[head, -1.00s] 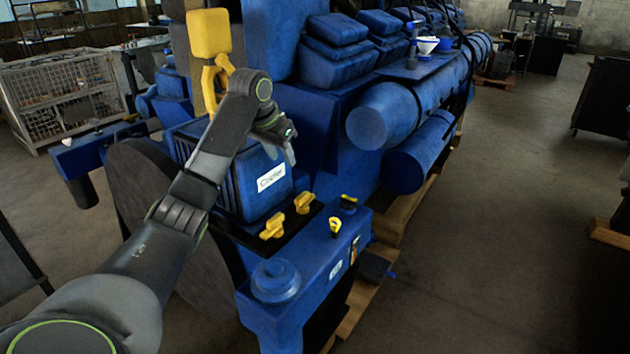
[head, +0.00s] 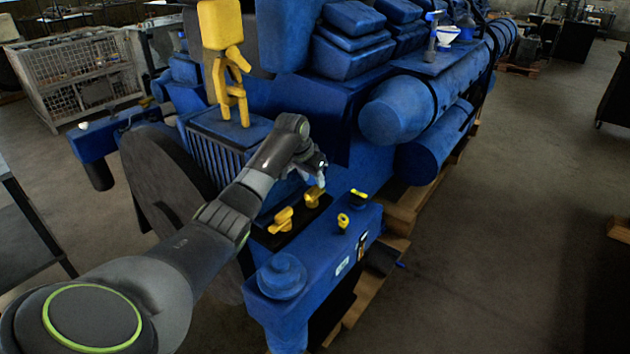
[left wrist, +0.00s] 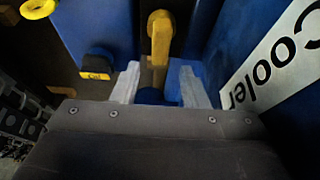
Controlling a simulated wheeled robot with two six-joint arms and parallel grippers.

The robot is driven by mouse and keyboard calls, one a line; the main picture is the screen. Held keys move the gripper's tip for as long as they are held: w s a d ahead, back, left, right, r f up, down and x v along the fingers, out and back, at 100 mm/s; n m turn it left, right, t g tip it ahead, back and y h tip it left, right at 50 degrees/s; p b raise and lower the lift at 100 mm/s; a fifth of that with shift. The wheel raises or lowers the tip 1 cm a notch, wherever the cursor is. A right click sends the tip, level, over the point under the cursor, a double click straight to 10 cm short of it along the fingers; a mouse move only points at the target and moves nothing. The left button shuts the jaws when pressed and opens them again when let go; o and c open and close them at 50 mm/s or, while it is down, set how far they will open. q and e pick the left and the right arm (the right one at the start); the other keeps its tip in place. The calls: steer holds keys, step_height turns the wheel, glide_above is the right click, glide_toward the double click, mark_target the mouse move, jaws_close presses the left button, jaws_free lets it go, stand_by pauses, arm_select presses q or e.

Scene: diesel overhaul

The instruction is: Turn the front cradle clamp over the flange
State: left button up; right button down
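Two yellow clamps sit on a black plate beside the blue cooler: one nearer the cooler's front corner (head: 281,220) and one farther along (head: 314,198). Which one is the front clamp I cannot tell. My left gripper (head: 319,174) is just above the farther clamp. In the left wrist view that clamp's yellow bar (left wrist: 160,38) lies ahead, in line with the gap between the two grey fingertips (left wrist: 158,82). The fingers are apart, with visible space on both sides of the bar. Whether the fingertips reach down around it is unclear. My right gripper is not in view.
The blue cooler (left wrist: 275,75), with a white label, stands close to the fingers. A black and yellow part (head: 358,198) and a yellow ring (head: 343,220) sit on the blue block (head: 318,248). A yellow bracket (head: 229,85) stands above the cooler. Open floor lies right.

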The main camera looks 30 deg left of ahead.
mark_target(316, 186)
arm_select(q)
steer(key=shift+x, duration=1.75)
jaws_close()
